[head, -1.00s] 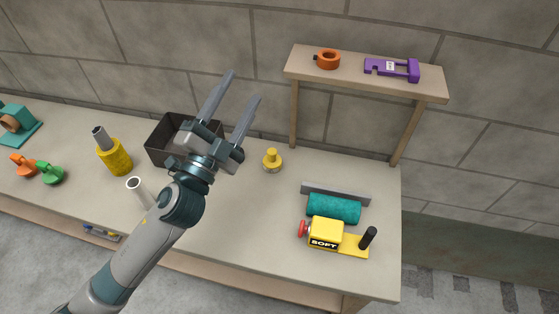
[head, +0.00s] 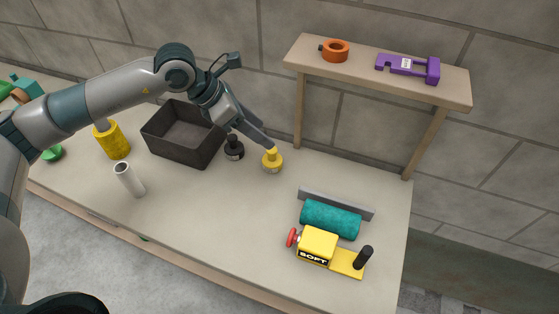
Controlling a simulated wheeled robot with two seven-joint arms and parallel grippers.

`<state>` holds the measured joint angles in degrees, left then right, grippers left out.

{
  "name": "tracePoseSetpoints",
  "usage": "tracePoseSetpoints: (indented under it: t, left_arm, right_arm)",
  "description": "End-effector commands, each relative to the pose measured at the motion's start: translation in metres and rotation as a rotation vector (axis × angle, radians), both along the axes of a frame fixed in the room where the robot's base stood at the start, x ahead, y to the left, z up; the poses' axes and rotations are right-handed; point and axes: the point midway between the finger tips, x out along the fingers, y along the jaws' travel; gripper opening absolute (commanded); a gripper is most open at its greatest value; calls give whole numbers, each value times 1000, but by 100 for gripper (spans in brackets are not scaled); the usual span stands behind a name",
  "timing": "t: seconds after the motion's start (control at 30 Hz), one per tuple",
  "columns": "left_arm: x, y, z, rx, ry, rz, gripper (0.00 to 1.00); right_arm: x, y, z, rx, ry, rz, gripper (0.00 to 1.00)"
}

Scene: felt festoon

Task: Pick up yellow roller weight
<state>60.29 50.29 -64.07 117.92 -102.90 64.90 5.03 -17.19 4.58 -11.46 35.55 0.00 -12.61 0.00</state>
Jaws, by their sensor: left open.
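The yellow roller weight (head: 272,160) stands upright on the workbench, right of the dark bin. It has a round base and a knob on top. My left gripper (head: 270,143) reaches in from the left, pointing down and right, with its fingertips close to the weight's knob. The gripper is open, and I cannot tell whether the fingers touch the knob. My right gripper does not show.
A black weight (head: 234,148) stands just left of the yellow one, close under my left gripper. A dark bin (head: 174,158) is further left. A shelf (head: 455,88) rises behind to the right. A teal roll (head: 330,220) and a yellow SOFT device (head: 318,243) stand front right.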

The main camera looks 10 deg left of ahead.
Motion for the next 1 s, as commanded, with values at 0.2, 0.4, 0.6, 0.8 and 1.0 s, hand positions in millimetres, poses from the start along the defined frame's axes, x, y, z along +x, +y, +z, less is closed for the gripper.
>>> tracePoseSetpoints:
  t: [0.2, 0.4, 0.6, 0.8, 1.0]
  left_arm:
    - [15, 38, -4, 134, -30, 35, 54]
    - [15, 38, -4, 134, -29, 36, 54]
    - [15, 36, -7, 132, -28, 35, 54]
    - [20, 28, -25, 132, -27, 35, 54]
    - [30, 13, -56, 130, -27, 35, 54]
  right_arm:
    - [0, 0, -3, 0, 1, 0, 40]
    - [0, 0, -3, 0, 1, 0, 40]
    - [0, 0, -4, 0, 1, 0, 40]
    - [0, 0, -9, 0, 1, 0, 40]
    - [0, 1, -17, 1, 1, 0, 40]
